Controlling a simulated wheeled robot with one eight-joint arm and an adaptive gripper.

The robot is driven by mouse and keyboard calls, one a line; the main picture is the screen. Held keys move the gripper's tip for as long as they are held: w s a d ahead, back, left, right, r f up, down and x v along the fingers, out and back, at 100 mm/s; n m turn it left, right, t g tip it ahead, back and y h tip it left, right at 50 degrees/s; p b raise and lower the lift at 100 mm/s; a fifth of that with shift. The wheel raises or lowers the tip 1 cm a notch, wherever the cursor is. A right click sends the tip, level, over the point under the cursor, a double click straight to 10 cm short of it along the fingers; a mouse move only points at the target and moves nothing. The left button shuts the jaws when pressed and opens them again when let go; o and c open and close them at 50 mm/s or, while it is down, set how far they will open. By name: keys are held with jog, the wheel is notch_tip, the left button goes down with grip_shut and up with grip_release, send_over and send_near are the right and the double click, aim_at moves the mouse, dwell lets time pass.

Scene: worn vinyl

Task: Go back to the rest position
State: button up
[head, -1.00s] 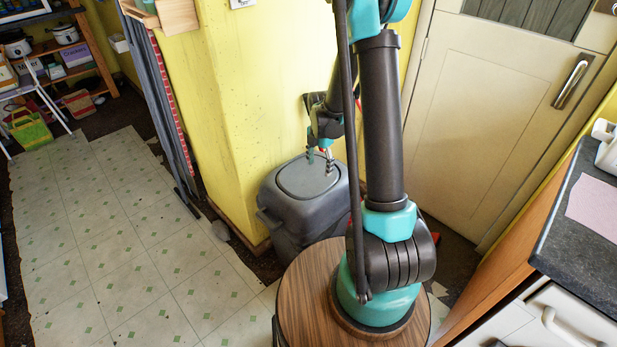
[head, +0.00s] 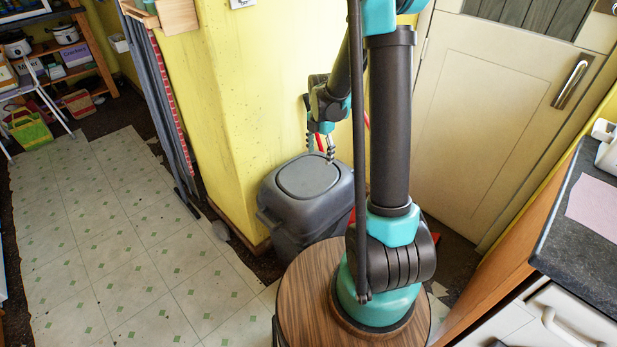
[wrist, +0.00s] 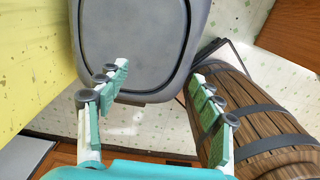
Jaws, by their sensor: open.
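My gripper (head: 320,148) hangs in the air above the grey lidded bin (head: 307,177) in the head view, beside the yellow wall. Its fingers point down. In the wrist view my gripper (wrist: 160,95) has its two green-padded fingers spread apart with nothing between them. The bin's lid (wrist: 135,45) lies beyond the fingertips there and is closed. The arm stands up from the round wood-topped base and bends over toward the bin.
The yellow wall (head: 222,110) is close behind and left of the bin. A cream door (head: 490,120) stands to the right. A dark counter (head: 570,230) is at the front right. Tiled floor (head: 110,240) lies open on the left. A wooden barrel-like shape (wrist: 255,115) fills the wrist view's right.

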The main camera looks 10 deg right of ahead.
jog(key=s+d+r+m+t, duration=0.2)
jog(key=s+m, duration=0.9)
jog(key=m, duration=0.1)
jog(key=s+d+r+m+t, duration=0.2)
jog(key=s+r+m, duration=0.1)
jog(key=s+m, duration=0.8)
jog(key=shift+r+m, duration=0.2)
jog(key=shift+m, duration=0.9)
